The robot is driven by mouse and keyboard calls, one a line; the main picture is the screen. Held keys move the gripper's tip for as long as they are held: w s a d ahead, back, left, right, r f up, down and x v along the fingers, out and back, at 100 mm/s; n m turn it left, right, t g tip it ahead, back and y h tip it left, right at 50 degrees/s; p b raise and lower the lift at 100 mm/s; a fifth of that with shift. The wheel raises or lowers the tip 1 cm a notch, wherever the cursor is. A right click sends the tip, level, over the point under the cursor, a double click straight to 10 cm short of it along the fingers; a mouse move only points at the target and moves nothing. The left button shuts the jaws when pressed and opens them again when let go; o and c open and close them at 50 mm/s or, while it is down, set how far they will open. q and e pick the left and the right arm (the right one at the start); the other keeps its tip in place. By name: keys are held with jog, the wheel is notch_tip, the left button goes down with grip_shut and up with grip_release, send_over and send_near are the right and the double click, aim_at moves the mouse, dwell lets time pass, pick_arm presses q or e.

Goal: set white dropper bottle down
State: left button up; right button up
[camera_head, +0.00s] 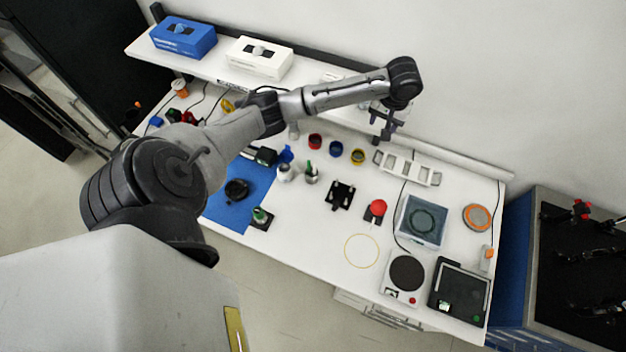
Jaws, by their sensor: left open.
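My left gripper (384,136) is open, with its fingers pointing down. It appears above the back of the bench, near a white slotted rack (410,169), and I see nothing held in it. Two small pale bottles stand left of the rack: one with a blue top (284,172) and one with a green top (311,176). A small pale upright item (294,131) stands farther back, partly hidden by my left arm. I cannot tell which of these is the white dropper bottle. My right gripper is out of view.
Red, blue and yellow-rimmed small jars (336,149) stand left of the rack. A red button (377,208), a hotplate (407,273) and a black scale (460,292) stand farther right and front. A blue mat (228,212) lies left. A shelf (215,66) runs along the back.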

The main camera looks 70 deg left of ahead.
pick_arm(q)
jog(key=s+d+f+m+t+h, duration=0.1)
jog(key=s+d+f+m, duration=0.3)
jog(key=s+d+f, duration=0.4)
jog(key=s+d+f+m+t, duration=0.1)
jog(key=s+d+f+m, duration=0.4)
jog(key=d, duration=0.5)
jog(key=s+d+r+m, duration=0.1)
jog(key=s+d, duration=0.2)
jog(key=s, duration=0.4)
jog(key=s+d+r+m+t, duration=0.1)
jog(key=s+d+r, duration=0.1)
jog(key=s, duration=0.6)
jog(key=shift+s+d+t, duration=0.2)
jog(key=shift+d+t, duration=0.1)
jog(key=shift+d, duration=0.4)
